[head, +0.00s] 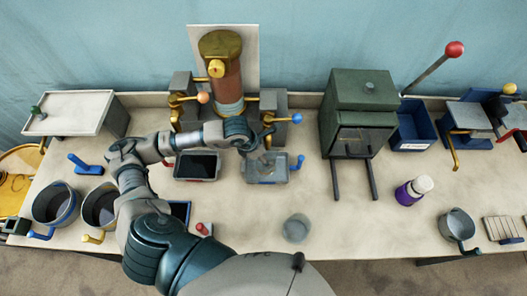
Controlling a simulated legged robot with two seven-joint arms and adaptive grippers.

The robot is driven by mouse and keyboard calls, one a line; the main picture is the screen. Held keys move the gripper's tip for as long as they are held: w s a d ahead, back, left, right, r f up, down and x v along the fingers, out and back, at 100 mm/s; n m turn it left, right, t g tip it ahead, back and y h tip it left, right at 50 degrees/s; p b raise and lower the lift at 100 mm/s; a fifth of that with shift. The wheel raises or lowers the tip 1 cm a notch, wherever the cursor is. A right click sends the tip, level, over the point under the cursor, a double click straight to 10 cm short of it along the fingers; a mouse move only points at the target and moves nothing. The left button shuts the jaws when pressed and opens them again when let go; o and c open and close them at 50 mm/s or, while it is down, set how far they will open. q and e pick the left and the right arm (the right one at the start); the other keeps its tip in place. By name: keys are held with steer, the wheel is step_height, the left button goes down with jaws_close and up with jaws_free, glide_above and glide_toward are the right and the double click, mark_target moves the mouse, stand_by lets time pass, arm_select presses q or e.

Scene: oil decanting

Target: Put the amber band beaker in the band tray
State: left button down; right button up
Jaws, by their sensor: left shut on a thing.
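My left arm reaches in from the lower left. Its gripper (260,153) points down over a grey tray (284,177) with a blue handle, below the tall amber column. The gripper is shut on a small greyish thing low over or in this tray. The wrist and fingers hide most of it, and I cannot make out an amber band on it. A pot with an amber handle (99,207) stands at the left. A clear, greyish beaker (295,228) stands alone near the front of the table. My right gripper is not in view.
A pot with a blue handle (57,204) is at the far left. A green oven-like box (358,115), a blue bin (414,126) and a purple bottle (412,190) stand to the right.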

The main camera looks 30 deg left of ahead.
arm_select(q)
steer(key=c, duration=0.6)
jaws_free()
steer(key=shift+s+a+f, duration=0.15)
steer(key=shift+s+a, duration=0.05)
steer(key=o, duration=0.4)
steer(key=shift+s+d, duration=0.1)
steer(key=shift+s, duration=0.1)
steer(key=shift+w+d+r, duration=0.15)
steer(key=shift+d+r, duration=0.05)
steer(key=shift+d, duration=0.25)
steer(key=shift+r, duration=0.1)
steer(key=shift+a+r, duration=0.15)
steer(key=shift+r, duration=0.1)
steer(key=v, duration=1.1)
steer(key=shift+r, duration=0.15)
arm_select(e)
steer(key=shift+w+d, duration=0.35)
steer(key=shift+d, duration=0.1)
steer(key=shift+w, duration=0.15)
